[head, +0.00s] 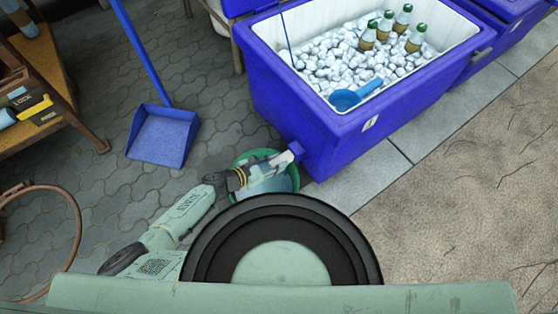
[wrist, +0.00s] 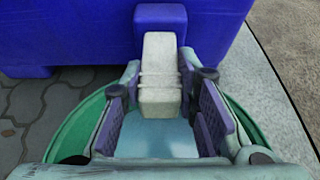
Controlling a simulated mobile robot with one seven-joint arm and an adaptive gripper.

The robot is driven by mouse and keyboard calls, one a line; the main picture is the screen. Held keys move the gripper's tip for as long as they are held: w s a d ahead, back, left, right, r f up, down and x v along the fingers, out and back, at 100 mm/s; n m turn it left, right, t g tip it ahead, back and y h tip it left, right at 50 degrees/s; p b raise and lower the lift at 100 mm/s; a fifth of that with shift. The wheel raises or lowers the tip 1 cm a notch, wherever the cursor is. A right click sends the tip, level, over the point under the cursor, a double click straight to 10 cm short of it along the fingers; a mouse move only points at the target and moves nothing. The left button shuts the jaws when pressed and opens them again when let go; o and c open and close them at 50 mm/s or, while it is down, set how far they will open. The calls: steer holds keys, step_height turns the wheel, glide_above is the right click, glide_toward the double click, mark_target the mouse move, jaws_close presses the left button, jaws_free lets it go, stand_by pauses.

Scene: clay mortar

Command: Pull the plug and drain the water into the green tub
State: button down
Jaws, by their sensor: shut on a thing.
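The blue cooler (head: 330,125) stands at upper centre in the head view, and its front wall (wrist: 80,35) fills the top of the wrist view. A pale grey plug (wrist: 160,75) sits at the blue drain fitting (wrist: 160,16) low on this wall. My gripper (head: 287,158) is at the drain and shut on the plug, with its fingers on either side of it in the wrist view. The green tub (head: 240,161) stands on the ground below, partly hidden by my gripper. Pale blue water (wrist: 155,137) shows inside the tub.
The cooler holds ice (head: 330,65), several bottles (head: 401,18) and a blue scoop (head: 346,99). A blue dustpan (head: 160,137) lies on the paving to the left. A wooden shelf (head: 60,75) stands at far left.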

steer(key=shift+s+a, duration=0.1)
steer(key=shift+a, duration=0.05)
steer(key=c, duration=1.2)
jaws_free()
steer(key=shift+c, duration=0.2)
steer(key=v, duration=1.2)
